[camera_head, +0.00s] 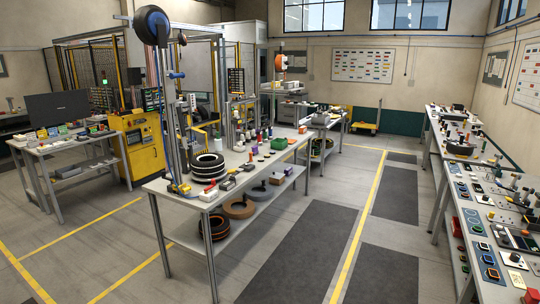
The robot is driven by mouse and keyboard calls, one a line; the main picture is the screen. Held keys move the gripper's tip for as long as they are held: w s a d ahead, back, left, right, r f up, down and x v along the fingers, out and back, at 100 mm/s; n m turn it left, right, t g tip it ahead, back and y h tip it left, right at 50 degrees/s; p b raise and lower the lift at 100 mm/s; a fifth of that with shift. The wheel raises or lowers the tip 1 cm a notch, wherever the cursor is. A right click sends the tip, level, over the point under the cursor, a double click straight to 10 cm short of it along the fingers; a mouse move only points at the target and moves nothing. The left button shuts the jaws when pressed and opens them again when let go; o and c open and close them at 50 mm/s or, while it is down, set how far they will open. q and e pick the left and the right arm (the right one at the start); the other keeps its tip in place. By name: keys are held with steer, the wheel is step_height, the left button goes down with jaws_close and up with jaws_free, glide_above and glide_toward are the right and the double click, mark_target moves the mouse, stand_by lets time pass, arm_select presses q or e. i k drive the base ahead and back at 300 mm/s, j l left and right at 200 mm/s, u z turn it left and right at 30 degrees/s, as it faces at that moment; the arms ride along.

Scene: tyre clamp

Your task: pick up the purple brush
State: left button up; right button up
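The grey workbench (160,188) stands in the middle of the view, a few steps away. Small upright items stand on its far half, among them a small purple item (255,150). It is too small to tell for sure whether this is the purple brush. Neither of my grippers shows in the head view.
Stacked black-and-white tyres (208,167) sit on the bench's near half, with more tyres on the shelf below. A tall post with a wheel (152,25) rises there. A long bench (479,185) runs along the right. Open floor with dark mats (300,262) lies between.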

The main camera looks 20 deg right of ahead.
mark_target(255, 150)
steer(key=i+l+z, duration=0.4)
steer(key=i, duration=0.15)
steer(key=i+z, duration=0.4)
steer(key=i, duration=0.15)
steer(key=i+z, duration=0.4)
steer(key=i, duration=0.2)
steer(key=i+z, duration=0.25)
steer(key=i, duration=1.9)
